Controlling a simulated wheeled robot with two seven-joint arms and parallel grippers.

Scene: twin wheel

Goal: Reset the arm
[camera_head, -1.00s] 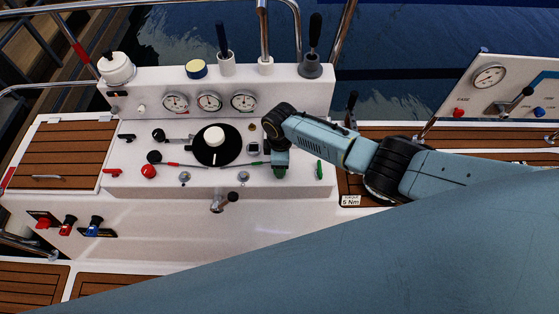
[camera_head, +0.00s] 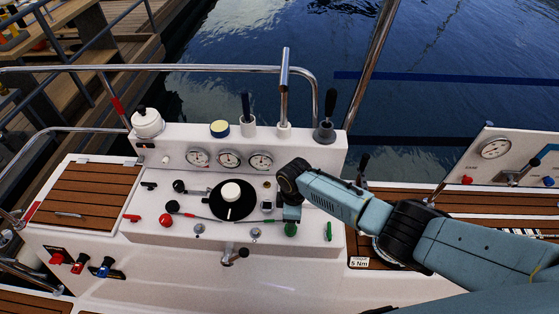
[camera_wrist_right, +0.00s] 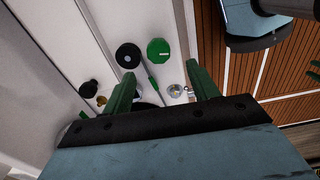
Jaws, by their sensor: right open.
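My right arm comes in from the right in the head view. Its gripper (camera_head: 291,213) points down over the right part of the white console (camera_head: 200,258), by a round green knob (camera_head: 290,230). In the right wrist view the two green fingers of my right gripper (camera_wrist_right: 162,88) are apart, with nothing held between them. The green knob (camera_wrist_right: 158,50) and a black round knob (camera_wrist_right: 128,55) lie beyond the fingertips there. I cannot tell whether a finger touches the console. My left gripper is not in view.
The console carries a black dial (camera_head: 230,205), a red knob (camera_head: 166,220), gauges (camera_head: 228,159) and upright levers (camera_head: 328,110). Another panel (camera_head: 492,155) stands at the right. A steel rail (camera_head: 200,68) runs behind, with water beyond.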

